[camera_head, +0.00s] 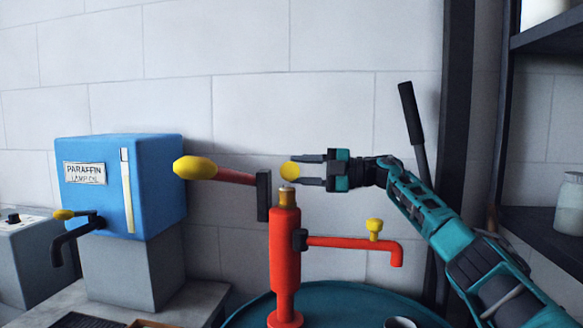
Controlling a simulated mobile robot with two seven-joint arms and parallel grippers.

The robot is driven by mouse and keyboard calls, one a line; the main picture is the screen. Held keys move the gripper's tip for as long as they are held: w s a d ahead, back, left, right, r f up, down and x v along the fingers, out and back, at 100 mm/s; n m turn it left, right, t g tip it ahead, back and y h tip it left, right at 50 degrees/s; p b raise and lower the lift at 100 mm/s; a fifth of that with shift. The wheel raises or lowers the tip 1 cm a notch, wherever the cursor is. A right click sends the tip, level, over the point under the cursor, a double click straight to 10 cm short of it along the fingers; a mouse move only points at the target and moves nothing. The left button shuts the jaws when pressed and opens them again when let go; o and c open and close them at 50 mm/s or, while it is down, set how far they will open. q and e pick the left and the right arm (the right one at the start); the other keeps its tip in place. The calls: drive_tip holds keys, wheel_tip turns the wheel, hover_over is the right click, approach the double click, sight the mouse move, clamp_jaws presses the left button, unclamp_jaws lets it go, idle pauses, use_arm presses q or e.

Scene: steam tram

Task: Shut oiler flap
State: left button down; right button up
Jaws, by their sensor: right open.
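A red upright oiler (284,248) stands in the middle, with a brass neck (287,198) on top. A round yellow piece (288,171) shows just above the neck; it may be the flap standing up, but I cannot tell for certain. My right gripper (297,171) comes in from the right, level, with its fingers open. Its fingertips are at the right edge of the yellow piece, one above and one below in the picture; whether they touch it is unclear. My left gripper is not in view.
A red lever with a yellow grip (195,168) reaches left from the oiler. A red spout with a yellow knob (375,227) reaches right. A blue paraffin box (155,185) stands left. A dark lever (411,115) and shelves (545,230) are at right.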

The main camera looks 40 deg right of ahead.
drive_tip(key=shift+x, duration=1.3)
drive_tip(key=shift+c, duration=0.2)
clamp_jaws()
